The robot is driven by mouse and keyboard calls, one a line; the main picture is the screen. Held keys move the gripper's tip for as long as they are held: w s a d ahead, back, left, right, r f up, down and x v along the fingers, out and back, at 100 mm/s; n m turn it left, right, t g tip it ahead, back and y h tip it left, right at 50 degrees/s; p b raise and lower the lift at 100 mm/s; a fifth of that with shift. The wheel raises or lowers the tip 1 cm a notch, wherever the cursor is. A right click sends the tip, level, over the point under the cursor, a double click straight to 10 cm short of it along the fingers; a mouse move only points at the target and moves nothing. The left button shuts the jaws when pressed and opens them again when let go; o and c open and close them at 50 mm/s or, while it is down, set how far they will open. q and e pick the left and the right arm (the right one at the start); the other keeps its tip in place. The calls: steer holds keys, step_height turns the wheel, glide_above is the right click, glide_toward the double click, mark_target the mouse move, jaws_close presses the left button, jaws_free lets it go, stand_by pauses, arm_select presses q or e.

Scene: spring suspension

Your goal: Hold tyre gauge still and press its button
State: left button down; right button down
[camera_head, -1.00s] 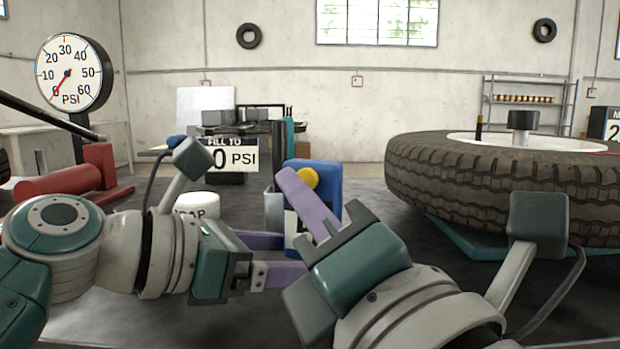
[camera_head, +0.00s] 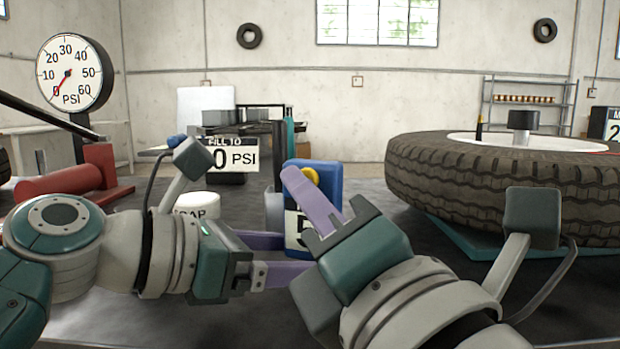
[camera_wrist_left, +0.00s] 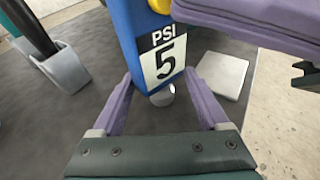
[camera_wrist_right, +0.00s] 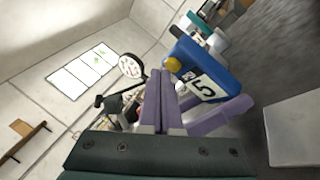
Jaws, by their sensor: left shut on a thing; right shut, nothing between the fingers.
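The tyre gauge is a blue block (camera_head: 328,182) with a yellow button (camera_head: 312,176) near its top and a white "PSI 5" display (camera_wrist_left: 163,58). It stands upright in front of me. My left gripper (camera_wrist_left: 160,80) is shut on the lower part of the gauge, one purple finger on each side. My right gripper (camera_head: 291,174) is shut and empty, its purple fingertips close to the button and partly covering the gauge in the head view. The button also shows beside the fingertips in the right wrist view (camera_wrist_right: 173,63). I cannot tell whether they touch it.
A large tyre (camera_head: 500,190) lies on a teal support (camera_head: 475,240) at right. A round dial (camera_head: 72,73) reading about 0 PSI stands at left, near a red cylinder (camera_head: 60,184). A white cap container (camera_head: 198,205) and a "fill to" sign (camera_head: 236,157) stand behind my left arm.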

steer(key=shift+w+d, duration=0.2)
steer(key=shift+w, duration=0.25)
stand_by(0.6)
steer(key=shift+s, duration=0.1)
steer(key=shift+s+a, duration=0.3)
steer(key=shift+s, duration=0.45)
steer(key=shift+s, duration=0.1)
steer(key=s, duration=0.1)
steer(key=s+a, duration=0.1)
steer(key=s, duration=0.2)
steer(key=shift+s+a, duration=0.25)
steer(key=shift+a, duration=0.15)
arm_select(q)
jaws_free()
